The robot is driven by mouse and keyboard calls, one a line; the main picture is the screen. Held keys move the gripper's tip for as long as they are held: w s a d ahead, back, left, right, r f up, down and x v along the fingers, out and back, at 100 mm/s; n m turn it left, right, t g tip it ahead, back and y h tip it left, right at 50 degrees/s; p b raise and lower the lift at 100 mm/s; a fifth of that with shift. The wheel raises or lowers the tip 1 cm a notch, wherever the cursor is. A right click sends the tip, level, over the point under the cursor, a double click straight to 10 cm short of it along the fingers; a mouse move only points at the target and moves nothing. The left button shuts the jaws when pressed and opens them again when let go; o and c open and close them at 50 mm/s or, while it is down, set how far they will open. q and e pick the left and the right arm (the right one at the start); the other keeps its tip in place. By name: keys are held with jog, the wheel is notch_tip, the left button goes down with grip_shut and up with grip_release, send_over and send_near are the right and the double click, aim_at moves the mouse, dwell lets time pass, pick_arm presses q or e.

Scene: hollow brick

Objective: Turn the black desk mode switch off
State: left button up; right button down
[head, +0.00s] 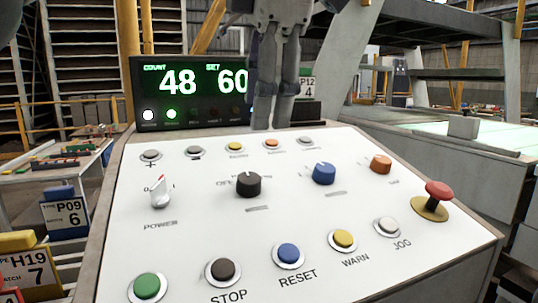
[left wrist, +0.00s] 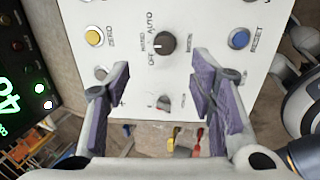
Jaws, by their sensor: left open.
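The black desk mode switch (head: 248,183) is a round knob on the white sloping panel, right of the white power switch with a red mark. In the left wrist view the black knob (left wrist: 165,42) lies in line with the gap between my fingers, with the words OFF and AUTO around it. My left gripper (head: 272,124) is open and empty, fingers pointing down above the panel's back edge. In the left wrist view its fingers (left wrist: 162,63) show spread, short of the knob. My right gripper is not in view.
The power switch (head: 160,193) is to the left. Several push buttons line the front and back. A dark display (head: 190,88) reads 48 and 60 behind the panel.

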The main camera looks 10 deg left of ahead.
aim_at(250, 178)
pick_arm(q)
jog(key=x, duration=0.7)
jog(key=s+x, duration=0.1)
jog(key=x, duration=0.3)
jog(key=shift+a+f, duration=0.15)
jog(key=shift+f, duration=0.1)
jog(key=c, duration=1.2)
